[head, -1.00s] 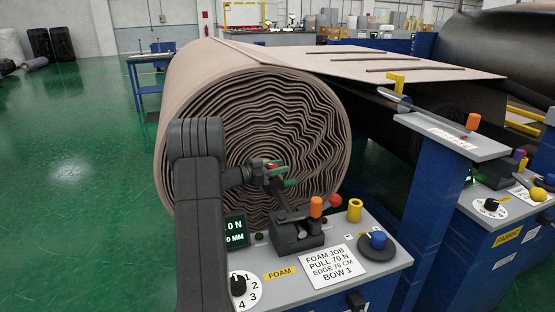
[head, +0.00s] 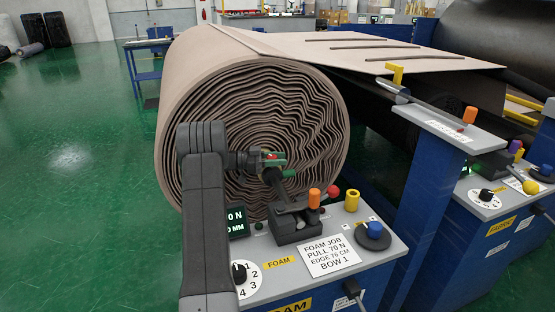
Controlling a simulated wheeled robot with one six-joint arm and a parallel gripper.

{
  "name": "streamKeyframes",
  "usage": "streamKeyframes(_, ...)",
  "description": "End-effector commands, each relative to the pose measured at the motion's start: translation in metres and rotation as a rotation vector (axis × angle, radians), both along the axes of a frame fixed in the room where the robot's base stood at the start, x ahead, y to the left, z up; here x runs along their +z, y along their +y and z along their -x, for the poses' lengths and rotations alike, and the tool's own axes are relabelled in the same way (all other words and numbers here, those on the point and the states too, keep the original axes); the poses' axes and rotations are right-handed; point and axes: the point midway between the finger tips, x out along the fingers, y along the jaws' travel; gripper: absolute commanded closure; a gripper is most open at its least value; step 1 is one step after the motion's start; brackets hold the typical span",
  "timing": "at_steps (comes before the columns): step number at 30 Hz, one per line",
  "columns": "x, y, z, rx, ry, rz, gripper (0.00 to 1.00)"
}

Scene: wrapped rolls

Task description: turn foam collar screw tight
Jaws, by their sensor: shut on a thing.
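The big brown foam roll (head: 320,113) stands end-on in the head view, its wavy layers showing. My gripper (head: 273,163), with red and green marks near its fingers, is in front of the roll's core and shut on a small dark part there. That part appears to be the foam collar screw; my gripper and its small size hide most of it, so I cannot tell how tight it is. A dark bar (head: 284,193) runs from just below my gripper down to a dark block on the foam console.
The fabric console (head: 500,205) stands right.

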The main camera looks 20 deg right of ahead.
Motion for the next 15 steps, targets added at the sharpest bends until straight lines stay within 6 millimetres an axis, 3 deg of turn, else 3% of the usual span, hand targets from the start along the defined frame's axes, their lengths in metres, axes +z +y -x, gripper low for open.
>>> streamKeyframes(4, 0.0011, -0.0002, -0.0003, 0.001, -0.001, 0.003, 0.89)
streamKeyframes(5, 0.0011, -0.0002, -0.0003, 0.002, -0.001, 0.003, 0.62)
streamKeyframes(8, 0.001, -0.0001, -0.0003, 0.002, -0.002, 0.002, 0.44)
streamKeyframes(15, 0.0006, -0.0001, -0.0002, 0.002, -0.001, 0.001, 0.44)
